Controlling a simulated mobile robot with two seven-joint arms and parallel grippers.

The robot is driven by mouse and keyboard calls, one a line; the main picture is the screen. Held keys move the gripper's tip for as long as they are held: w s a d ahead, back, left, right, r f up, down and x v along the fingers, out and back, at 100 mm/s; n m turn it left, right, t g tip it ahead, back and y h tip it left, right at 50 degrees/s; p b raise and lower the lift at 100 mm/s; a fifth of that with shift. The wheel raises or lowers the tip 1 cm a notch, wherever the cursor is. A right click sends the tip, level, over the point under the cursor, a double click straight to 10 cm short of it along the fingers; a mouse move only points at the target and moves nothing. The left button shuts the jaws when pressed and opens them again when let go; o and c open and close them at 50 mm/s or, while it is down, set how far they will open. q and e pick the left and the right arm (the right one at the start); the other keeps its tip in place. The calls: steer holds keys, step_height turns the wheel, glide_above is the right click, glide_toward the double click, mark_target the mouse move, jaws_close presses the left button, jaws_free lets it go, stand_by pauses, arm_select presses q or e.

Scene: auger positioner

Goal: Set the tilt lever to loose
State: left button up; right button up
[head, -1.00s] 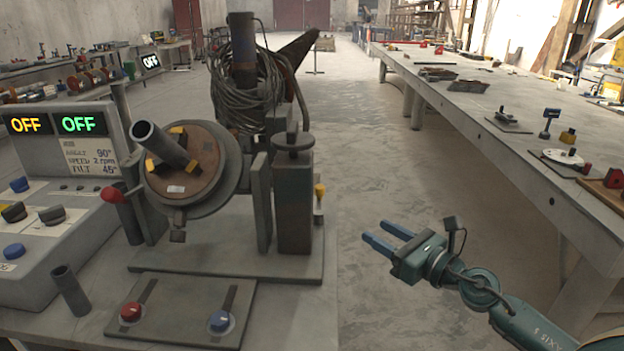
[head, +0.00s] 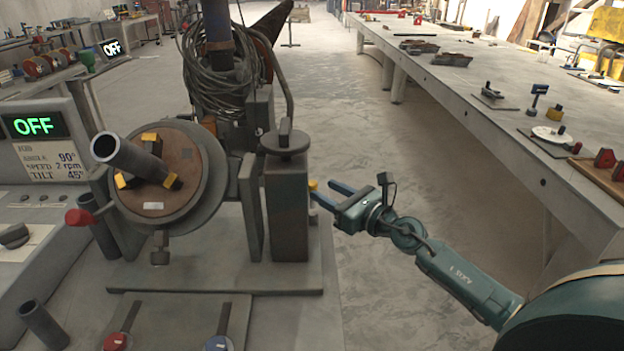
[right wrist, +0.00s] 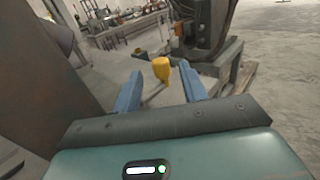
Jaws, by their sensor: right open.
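A small lever with a yellow knob (head: 313,184) stands at the right side of the positioner, beside its grey post (head: 287,210). I cannot read a label on it. My right gripper (head: 325,191) is open, with its two blue fingers pointing left at the knob. In the right wrist view the yellow knob (right wrist: 161,68) shows between the open fingertips (right wrist: 160,75), with gaps on both sides. I cannot tell how far past the tips it stands. My left gripper is out of view.
The control box display (head: 34,126) reads OFF, with TILT 45° below. A base plate (head: 220,277) carries the positioner, and a pedal plate (head: 175,320) lies in front. A long workbench (head: 470,85) runs along the right. The floor between is clear.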

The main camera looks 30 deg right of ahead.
mark_target(316, 186)
steer(key=shift+x, duration=2.75)
steer(key=shift+c, duration=0.2)
jaws_close()
